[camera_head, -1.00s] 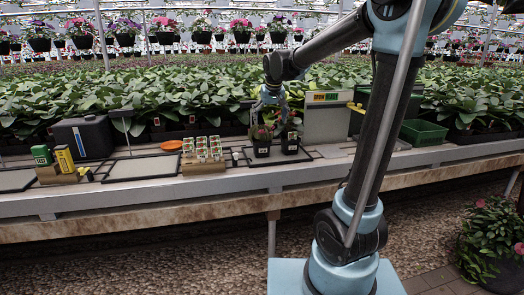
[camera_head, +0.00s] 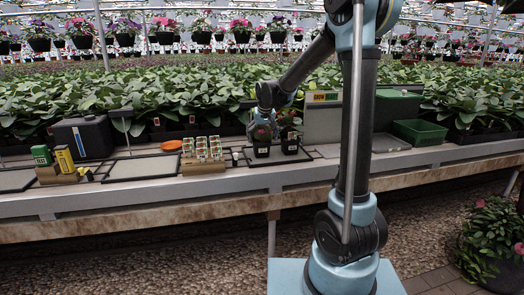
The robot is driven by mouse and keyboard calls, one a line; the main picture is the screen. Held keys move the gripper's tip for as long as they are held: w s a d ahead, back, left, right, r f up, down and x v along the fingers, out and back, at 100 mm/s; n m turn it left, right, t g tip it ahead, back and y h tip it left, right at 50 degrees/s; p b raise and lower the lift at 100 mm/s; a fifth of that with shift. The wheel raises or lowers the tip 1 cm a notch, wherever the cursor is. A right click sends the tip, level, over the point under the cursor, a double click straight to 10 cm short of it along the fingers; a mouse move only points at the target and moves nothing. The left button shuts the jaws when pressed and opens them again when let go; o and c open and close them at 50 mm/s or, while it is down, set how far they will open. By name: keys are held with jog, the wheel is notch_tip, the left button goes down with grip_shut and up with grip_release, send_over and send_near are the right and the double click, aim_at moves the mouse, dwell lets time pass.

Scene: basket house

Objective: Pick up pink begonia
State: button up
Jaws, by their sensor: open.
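Two small black pots with white labels stand side by side on the bench. The left pot (camera_head: 261,152) holds a small plant with some reddish colour at its top. The right pot (camera_head: 290,148) holds a small plant too. Both are too small to tell which one is the pink begonia. My gripper (camera_head: 262,126) is open and points down at the top of the left pot's plant. It partly hides that plant. I cannot tell whether the fingers touch it.
Label packs in a wooden rack (camera_head: 203,154) stand left of the pots, near an orange dish (camera_head: 171,145). A grey box with a display (camera_head: 323,118) and a green crate (camera_head: 420,132) stand to the right. Dense leafy plants (camera_head: 150,97) fill the space behind.

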jog(key=shift+s+x, duration=0.15)
jog(key=shift+x, duration=1.35)
jog(key=shift+s+x, duration=0.15)
jog(key=shift+x, duration=1.35)
jog(key=shift+a, duration=0.2)
jog(key=c, duration=1.3)
